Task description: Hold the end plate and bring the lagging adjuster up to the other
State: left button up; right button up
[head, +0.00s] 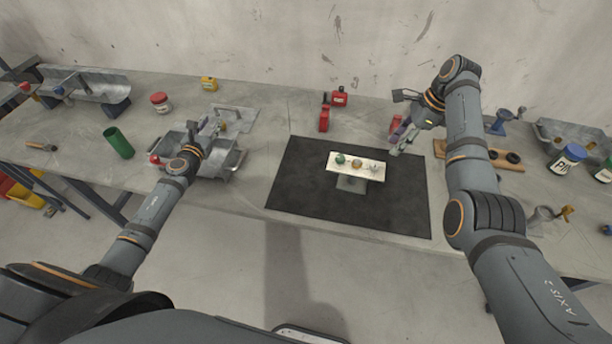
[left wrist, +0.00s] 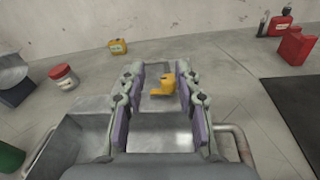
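A pale plate (head: 345,164) sits on a small grey stand (head: 351,184) on the black mat. Along it are a green knob (head: 340,158), an orange-brown knob (head: 357,162) and a whitish knob (head: 373,166). I cannot tell which parts are the end plate and adjusters. My left gripper (head: 214,124) is over the metal trays, away from the plate. In the left wrist view its fingers (left wrist: 160,80) are apart, with a small yellow part (left wrist: 163,85) seen beyond them. My right gripper (head: 400,144) hangs beyond the plate's right end, apart from it; its fingertips are too small to judge.
Metal trays (head: 231,164) lie under my left gripper, with a green cylinder (head: 118,142) to their left. Red containers (head: 324,118) stand behind the black mat (head: 300,190). A wooden board (head: 480,156) lies right of the mat. The mat's left part is clear.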

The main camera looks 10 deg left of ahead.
pick_arm(q)
jog(key=w+d+f+m+h, duration=0.1)
jog(key=d+m+h, duration=0.55)
jog(key=d, duration=1.25)
jog(key=g+h, duration=0.2)
jog(key=h, duration=0.5)
send_near(337, 162)
jog(key=x, duration=0.2)
jog(key=shift+m+y, duration=0.25)
jog(key=x, duration=0.9)
jog(key=shift+w+d, duration=0.25)
jog(key=shift+d, duration=0.05)
jog(key=shift+r, duration=0.1)
jog(key=shift+c, duration=0.4)
grip_shut()
